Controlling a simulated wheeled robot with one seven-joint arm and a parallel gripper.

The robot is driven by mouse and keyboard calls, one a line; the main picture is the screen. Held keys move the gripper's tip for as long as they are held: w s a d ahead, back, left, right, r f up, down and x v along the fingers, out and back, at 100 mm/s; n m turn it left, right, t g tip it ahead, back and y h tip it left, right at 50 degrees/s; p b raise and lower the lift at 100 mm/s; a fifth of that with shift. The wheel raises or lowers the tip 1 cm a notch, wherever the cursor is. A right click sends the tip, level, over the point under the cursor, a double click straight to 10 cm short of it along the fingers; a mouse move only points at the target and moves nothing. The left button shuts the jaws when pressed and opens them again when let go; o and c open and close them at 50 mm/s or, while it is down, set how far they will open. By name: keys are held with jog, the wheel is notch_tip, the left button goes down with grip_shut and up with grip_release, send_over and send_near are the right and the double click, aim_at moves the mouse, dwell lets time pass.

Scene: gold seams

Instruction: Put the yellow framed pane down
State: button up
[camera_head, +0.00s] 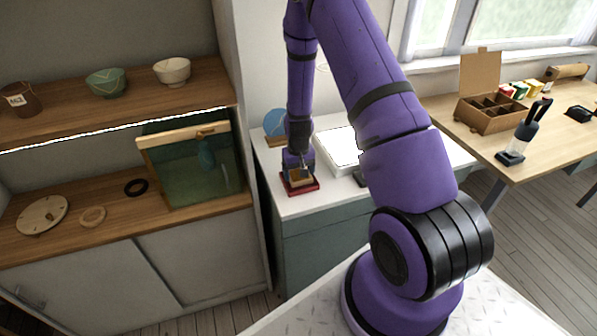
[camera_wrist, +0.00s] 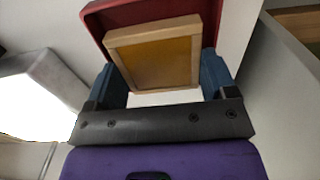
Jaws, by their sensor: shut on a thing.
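The yellow framed pane (camera_wrist: 155,60) is a small square yellow sheet in a pale wooden frame. In the wrist view it sits between the two blue fingers of my gripper (camera_wrist: 165,82), which is shut on it. A red tray (camera_wrist: 100,22) lies beyond and around the pane in that view. In the head view my gripper (camera_head: 299,172) points down over the red tray (camera_head: 303,190) on the white counter, with the pane (camera_head: 301,175) low between the fingers. I cannot tell whether the pane touches the tray.
A lit white panel (camera_head: 338,149) is right of my gripper on the white counter (camera_head: 290,206). A blue disc (camera_head: 274,122) stands behind. A shelf unit (camera_head: 218,203) with a large framed glass pane (camera_head: 195,165) is at left. A desk (camera_head: 535,140) with a cardboard box (camera_head: 487,108) is at right.

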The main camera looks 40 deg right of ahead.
jog(key=shift+f, duration=0.55)
jog(key=o, duration=1)
jog(key=shift+r, duration=0.1)
notch_tip(320, 180, up, 13)
notch_tip(320, 180, up, 13)
jog(key=t, duration=0.1)
send_over(298, 173)
jog(key=s+a, duration=0.2)
jog(key=a, duration=0.2)
jog(key=s+a+r+n+t, duration=0.1)
jog(key=s+a+r, duration=0.15)
jog(key=r, duration=0.25)
jog(key=s+a+r+n+t, duration=0.1)
jog(key=s+r, duration=0.2)
jog(key=r, duration=0.2)
jog(key=s+a+r, duration=0.2)
jog(key=s+r, duration=0.2)
jog(key=s, duration=0.3)
jog(key=s+a+r+t, duration=0.1)
jog(key=s+a+r, duration=0.1)
jog(key=s, duration=0.4)
jog(key=s+a+r+n+t, duration=0.1)
jog(key=s+a+r, duration=0.1)
jog(key=s+r, duration=0.3)
jog(key=shift+s+r, duration=0.15)
jog(key=shift+s, duration=0.55)
jog(key=shift+s+r, duration=0.15)
jog(key=shift+s, duration=0.5)
